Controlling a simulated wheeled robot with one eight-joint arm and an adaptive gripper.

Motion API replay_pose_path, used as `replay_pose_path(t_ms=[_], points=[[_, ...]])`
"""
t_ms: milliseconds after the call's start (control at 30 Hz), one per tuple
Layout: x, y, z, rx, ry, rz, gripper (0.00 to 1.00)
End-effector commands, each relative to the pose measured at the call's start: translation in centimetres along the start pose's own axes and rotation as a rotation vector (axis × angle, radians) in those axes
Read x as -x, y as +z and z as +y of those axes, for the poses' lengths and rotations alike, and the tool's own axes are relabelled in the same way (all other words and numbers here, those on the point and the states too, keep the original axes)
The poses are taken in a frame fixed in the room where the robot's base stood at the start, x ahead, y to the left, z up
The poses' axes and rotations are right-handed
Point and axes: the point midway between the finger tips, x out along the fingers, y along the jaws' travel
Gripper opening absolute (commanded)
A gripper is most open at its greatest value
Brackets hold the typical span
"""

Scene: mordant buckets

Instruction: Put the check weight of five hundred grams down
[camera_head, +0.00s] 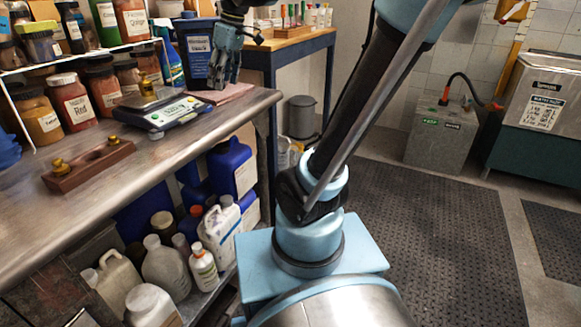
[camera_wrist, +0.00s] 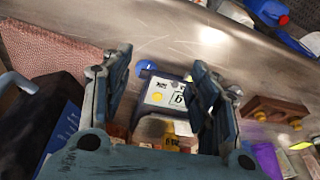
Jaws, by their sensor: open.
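My gripper (camera_head: 224,80) hangs above the far end of the steel bench, right of the scale. In the wrist view its two fingers stand wide apart, and nothing shows held between the fingertips (camera_wrist: 161,66). The white and blue scale (camera_head: 160,111) stands on the bench; the wrist view shows it (camera_wrist: 166,92) beyond and between the fingers. A small brass-coloured thing (camera_head: 146,85) shows at the scale's pan, perhaps a weight; its mark cannot be read. A wooden weight block (camera_head: 90,168) with brass knobs lies nearer on the bench; it also shows in the wrist view (camera_wrist: 275,109).
A reddish cloth (camera_head: 222,93) lies under my gripper. A dark blue bin (camera_head: 197,52) stands behind it. Shelves of labelled jars (camera_head: 74,100) line the bench's left side. The bench top (camera_head: 35,205) around the weight block is mostly clear. Jugs (camera_head: 165,268) stand below.

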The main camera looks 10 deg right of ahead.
Motion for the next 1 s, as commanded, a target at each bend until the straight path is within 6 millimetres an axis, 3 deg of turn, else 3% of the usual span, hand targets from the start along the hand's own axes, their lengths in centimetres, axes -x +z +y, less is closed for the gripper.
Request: replay_pose_path(t_ms=[33, 300, 500, 600, 800, 1000], points=[[-1.0, 2.5, 0.1, -0.065, 0.019, -0.007, 0.55], [-7.0, 14.6, -0.3, -0.429, 0.122, -0.035, 0.55], [-12.2, 22.6, -1.6, -0.690, 0.200, -0.046, 0.55], [-14.4, 25.6, -2.2, -0.792, 0.232, -0.048, 0.55], [-17.0, 28.5, -3.1, -0.905, 0.267, -0.049, 0.55], [-17.3, 28.8, -3.2, -0.920, 0.272, -0.048, 0.55]])
